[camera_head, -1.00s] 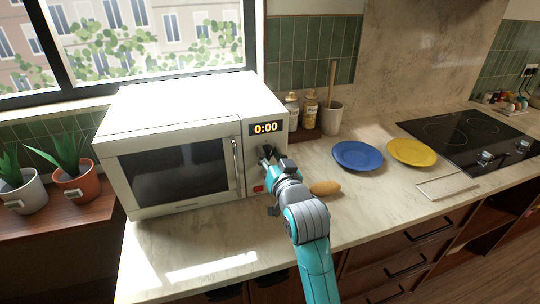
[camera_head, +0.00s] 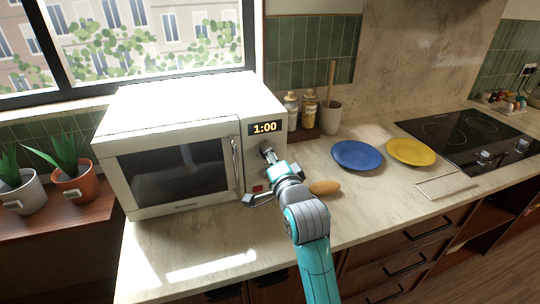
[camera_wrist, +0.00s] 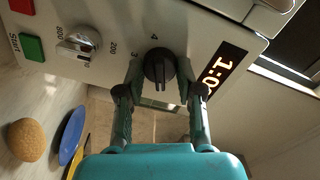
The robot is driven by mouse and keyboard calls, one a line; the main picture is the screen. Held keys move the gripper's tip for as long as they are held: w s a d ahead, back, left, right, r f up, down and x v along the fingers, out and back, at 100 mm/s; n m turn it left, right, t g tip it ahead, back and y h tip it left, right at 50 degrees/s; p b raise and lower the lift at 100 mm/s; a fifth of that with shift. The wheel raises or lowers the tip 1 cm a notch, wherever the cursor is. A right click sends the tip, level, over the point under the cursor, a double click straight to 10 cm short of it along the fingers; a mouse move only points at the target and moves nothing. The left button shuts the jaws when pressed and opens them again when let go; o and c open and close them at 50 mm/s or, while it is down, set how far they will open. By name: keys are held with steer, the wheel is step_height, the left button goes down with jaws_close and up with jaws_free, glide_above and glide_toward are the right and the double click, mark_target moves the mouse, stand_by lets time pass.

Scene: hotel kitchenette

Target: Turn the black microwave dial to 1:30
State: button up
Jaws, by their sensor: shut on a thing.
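The white microwave (camera_head: 170,105) stands on the counter, and its display (camera_head: 265,128) reads 1:00. The display also shows in part, turned sideways, in the wrist view (camera_wrist: 217,72). The black dial (camera_wrist: 158,68) is on the panel beside the display, with a raised grip bar and printed numbers around it. My gripper (camera_wrist: 160,76) has one finger on each side of the dial and is shut on it. In the head view my gripper (camera_head: 267,154) is at the panel below the display and mostly hides the dial.
A silver dial (camera_wrist: 78,44) marked with 800 and 200 and a red button (camera_wrist: 32,47) share the panel. The microwave door handle (camera_head: 237,163) is left of my gripper. A brown oval food item (camera_head: 325,187), blue plate (camera_head: 358,155) and yellow plate (camera_head: 411,151) lie to the right.

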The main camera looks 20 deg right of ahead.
steer(key=shift+m, duration=2)
steer(key=shift+f, duration=0.1)
steer(key=o, duration=1.1)
steer(key=shift+o, duration=0.2)
steer(key=s, duration=1.2)
